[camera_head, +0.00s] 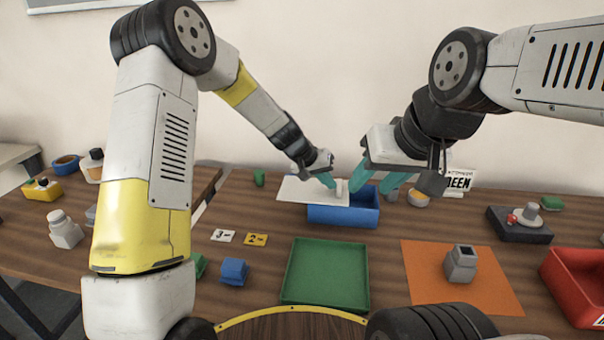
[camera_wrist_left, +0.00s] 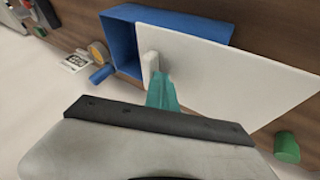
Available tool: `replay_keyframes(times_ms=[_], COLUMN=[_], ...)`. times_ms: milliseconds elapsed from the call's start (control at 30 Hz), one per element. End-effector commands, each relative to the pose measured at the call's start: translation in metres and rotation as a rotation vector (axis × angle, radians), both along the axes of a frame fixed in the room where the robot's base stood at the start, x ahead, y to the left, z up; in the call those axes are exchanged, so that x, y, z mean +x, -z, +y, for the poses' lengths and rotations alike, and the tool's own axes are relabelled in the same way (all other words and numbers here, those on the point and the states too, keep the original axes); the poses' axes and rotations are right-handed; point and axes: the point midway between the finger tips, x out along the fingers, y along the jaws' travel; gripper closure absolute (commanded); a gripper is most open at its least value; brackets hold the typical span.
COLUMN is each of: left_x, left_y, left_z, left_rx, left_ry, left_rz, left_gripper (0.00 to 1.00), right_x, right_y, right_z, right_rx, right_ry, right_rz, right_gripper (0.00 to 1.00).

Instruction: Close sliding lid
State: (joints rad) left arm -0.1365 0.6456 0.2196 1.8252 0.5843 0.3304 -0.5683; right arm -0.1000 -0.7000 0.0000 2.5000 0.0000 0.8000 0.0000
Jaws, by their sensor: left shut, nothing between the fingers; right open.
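A blue box (camera_head: 345,215) stands at the back middle of the table. Its white sliding lid (camera_head: 300,191) covers the box's left part and sticks out past its left side; the right part is open. A white handle (camera_head: 342,187) stands up near the lid's right end. My left gripper (camera_head: 328,181) is shut and empty, its teal fingertips beside the handle. In the left wrist view the fingertips (camera_wrist_left: 162,88) are close to the handle (camera_wrist_left: 150,65); contact is unclear.
A green tray (camera_head: 327,305) and an orange mat (camera_head: 420,290) with a grey block (camera_head: 461,264) lie in front. A blue block (camera_head: 234,270) and number cards (camera_head: 223,236) are front left. A green cylinder (camera_head: 259,178) stands left of the lid. A red bin (camera_head: 570,290) is far right.

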Motion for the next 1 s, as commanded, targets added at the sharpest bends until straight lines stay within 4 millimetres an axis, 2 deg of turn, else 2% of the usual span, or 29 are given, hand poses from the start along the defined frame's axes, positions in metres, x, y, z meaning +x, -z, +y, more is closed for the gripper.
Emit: replay_keyframes(times_ms=[33, 200, 400, 600, 1000], left_x=[-0.004, -0.012, -0.017, -0.019, -0.020], left_y=[0.000, 0.000, 0.000, 0.000, -0.001], left_z=[-0.016, -0.056, -0.085, -0.096, -0.099], left_rx=[0.000, 0.002, 0.001, 0.000, -0.003], left_ry=[0.008, 0.006, 0.004, 0.001, 0.004], left_rz=[-0.001, -0.001, -0.001, -0.001, 0.000], left_gripper=[1.00, 1.00, 1.00, 1.00, 1.00], right_x=[0.000, 0.000, 0.000, 0.000, 0.000], right_y=[0.000, 0.000, 0.000, 0.000, 0.000], right_z=[0.000, 0.000, 0.000, 0.000, 0.000], right_rx=[0.000, 0.000, 0.000, 0.000, 0.000], right_ry=[0.000, 0.000, 0.000, 0.000, 0.000], right_rz=[0.000, 0.000, 0.000, 0.000, 0.000], right_gripper=[0.56, 0.56, 0.56, 0.56, 0.56])
